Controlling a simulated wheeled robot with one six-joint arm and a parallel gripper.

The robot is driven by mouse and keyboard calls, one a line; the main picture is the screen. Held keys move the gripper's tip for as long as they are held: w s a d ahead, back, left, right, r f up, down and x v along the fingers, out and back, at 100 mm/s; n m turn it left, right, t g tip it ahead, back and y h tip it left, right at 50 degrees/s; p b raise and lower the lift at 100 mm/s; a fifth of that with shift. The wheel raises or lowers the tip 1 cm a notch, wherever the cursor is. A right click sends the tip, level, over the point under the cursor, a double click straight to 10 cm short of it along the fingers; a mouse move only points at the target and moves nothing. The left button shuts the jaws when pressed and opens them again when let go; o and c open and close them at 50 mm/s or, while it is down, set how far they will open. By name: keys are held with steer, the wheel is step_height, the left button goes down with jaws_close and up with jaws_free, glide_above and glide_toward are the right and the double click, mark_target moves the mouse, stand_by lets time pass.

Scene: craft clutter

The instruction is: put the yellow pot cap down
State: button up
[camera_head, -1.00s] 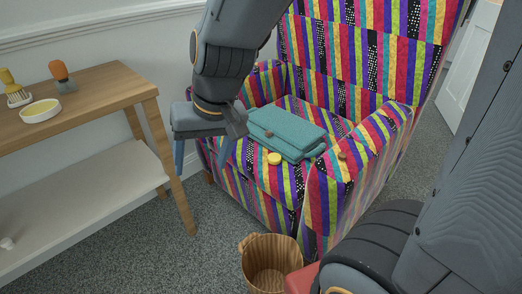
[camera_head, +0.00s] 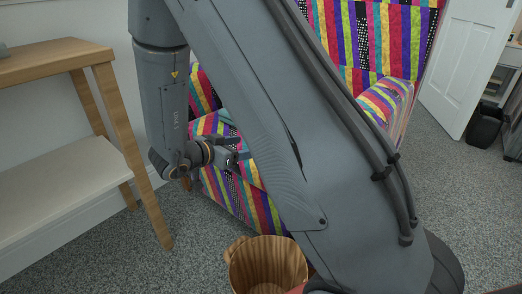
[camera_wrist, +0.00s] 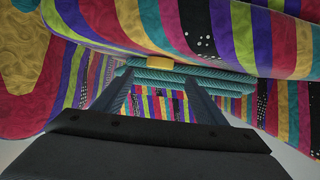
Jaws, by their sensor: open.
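The yellow pot cap (camera_wrist: 162,66) shows in the wrist view as a small yellow block against the teal bag (camera_wrist: 225,88), on the striped chair. It lies in line with the gap between my fingers; I cannot tell how far beyond the tips. My gripper (camera_wrist: 158,77) is open, its two fingers spread with nothing seen gripped between them. In the head view my gripper (camera_head: 242,150) is at the front left of the striped armchair (camera_head: 262,205).
A wooden side table (camera_head: 118,120) with a lower shelf stands at the left. A black bin (camera_head: 484,126) is near the white door (camera_head: 465,60). Carpet at the right is clear.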

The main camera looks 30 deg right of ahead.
steer(key=b+x, duration=0.3)
steer(key=x, duration=0.3)
steer(key=shift+d+f+b, duration=0.1)
steer(key=shift+d+b, duration=0.05)
steer(key=shift+b, duration=0.25)
steer(key=shift+w+d+f, duration=0.1)
steer(key=shift+w+d, duration=0.1)
steer(key=shift+d, duration=0.25)
steer(key=shift+c, duration=0.5)
steer(key=c, duration=1.1)
